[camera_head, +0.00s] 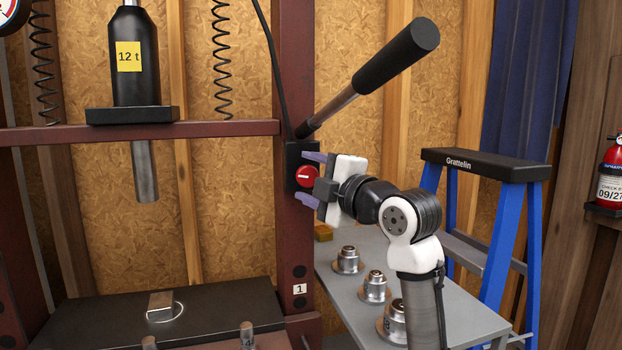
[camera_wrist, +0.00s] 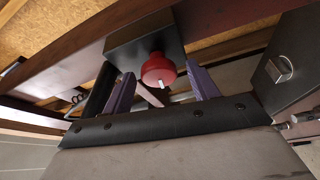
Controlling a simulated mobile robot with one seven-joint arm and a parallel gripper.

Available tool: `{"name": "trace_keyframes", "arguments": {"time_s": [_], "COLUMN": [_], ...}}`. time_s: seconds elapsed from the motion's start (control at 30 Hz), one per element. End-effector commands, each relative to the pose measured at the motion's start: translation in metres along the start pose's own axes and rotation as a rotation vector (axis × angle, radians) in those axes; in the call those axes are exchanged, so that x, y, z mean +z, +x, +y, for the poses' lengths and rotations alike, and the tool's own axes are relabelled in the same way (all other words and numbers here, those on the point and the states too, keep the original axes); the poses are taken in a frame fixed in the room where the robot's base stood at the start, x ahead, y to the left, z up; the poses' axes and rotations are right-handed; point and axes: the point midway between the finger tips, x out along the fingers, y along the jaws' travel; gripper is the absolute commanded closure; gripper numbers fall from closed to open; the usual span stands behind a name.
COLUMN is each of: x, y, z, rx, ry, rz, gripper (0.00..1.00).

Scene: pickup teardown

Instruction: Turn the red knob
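The red knob (camera_head: 307,177) is round with a white mark across its face. It sits on a black box (camera_head: 292,157) fixed to the dark red upright of the press. In the wrist view the red knob (camera_wrist: 158,69) shows between and a little beyond my two purple fingers. My gripper (camera_head: 310,176) faces the knob from the right in the head view. Its fingers are apart, one above and one below the knob there. My gripper (camera_wrist: 161,88) is open and holds nothing. I cannot tell whether either fingertip touches the knob.
A long black-handled lever (camera_head: 396,56) slants up right above my gripper. The press frame (camera_head: 293,240) stands at left with a 12 t jack (camera_head: 135,60). A grey table (camera_head: 440,300) holds several metal parts below my arm. A blue ladder (camera_head: 500,235) stands at right.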

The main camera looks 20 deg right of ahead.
Motion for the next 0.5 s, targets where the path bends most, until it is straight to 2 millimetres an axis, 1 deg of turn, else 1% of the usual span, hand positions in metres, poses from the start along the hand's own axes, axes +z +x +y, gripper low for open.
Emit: {"name": "trace_keyframes", "arguments": {"time_s": [0.2, 0.3, 0.37, 0.47, 0.5], "x": [0.000, 0.000, 0.000, 0.001, 0.001], "y": [0.000, -0.003, -0.009, -0.025, -0.033], "z": [0.000, 0.000, 0.000, -0.001, -0.001], "rx": [0.000, 0.001, 0.002, 0.003, 0.003], "ry": [0.000, 0.000, 0.000, 0.000, -0.001], "rz": [0.000, 0.000, -0.001, -0.001, -0.003], "gripper": [0.41, 0.41, 0.41, 0.41, 0.41]}}
